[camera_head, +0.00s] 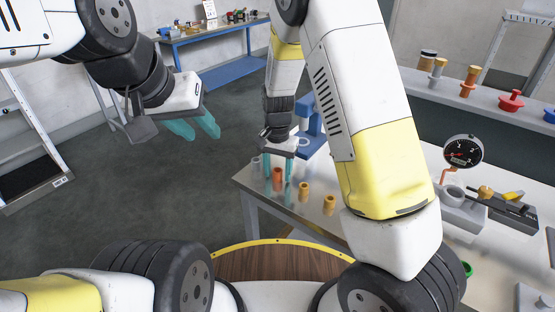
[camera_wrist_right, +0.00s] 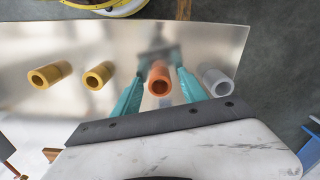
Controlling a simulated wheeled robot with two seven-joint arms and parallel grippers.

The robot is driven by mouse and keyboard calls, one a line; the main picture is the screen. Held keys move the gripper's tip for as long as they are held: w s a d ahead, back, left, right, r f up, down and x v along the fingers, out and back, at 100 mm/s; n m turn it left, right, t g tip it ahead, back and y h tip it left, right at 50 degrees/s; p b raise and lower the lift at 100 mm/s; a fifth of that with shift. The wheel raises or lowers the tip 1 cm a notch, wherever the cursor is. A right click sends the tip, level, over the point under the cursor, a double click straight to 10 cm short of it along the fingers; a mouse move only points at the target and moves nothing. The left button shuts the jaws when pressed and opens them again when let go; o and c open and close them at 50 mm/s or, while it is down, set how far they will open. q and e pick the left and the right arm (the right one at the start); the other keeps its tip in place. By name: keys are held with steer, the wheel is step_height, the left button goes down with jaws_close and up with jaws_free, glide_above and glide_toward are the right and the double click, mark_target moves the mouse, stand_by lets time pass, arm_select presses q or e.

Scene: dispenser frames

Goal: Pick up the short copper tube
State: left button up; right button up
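The short copper tube (camera_head: 277,181) stands upright near the left edge of the light table. It also shows in the right wrist view (camera_wrist_right: 160,80). My right gripper (camera_head: 277,178) points down over it with its teal fingers on either side of the tube. In the right wrist view the gripper (camera_wrist_right: 160,76) is open, with a gap between each finger and the tube. My left gripper (camera_head: 197,127) is open and empty, up over the floor at the left, away from the table.
A grey tube (camera_wrist_right: 216,82) stands on one side of the copper tube, close to a finger. Two brass-coloured tubes (camera_head: 304,191) (camera_head: 329,204) stand on the other side. A blue stand (camera_head: 312,125) is behind my right gripper. A dial gauge (camera_head: 463,151) stands at the right.

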jaws_close()
steer(key=shift+r, duration=0.15)
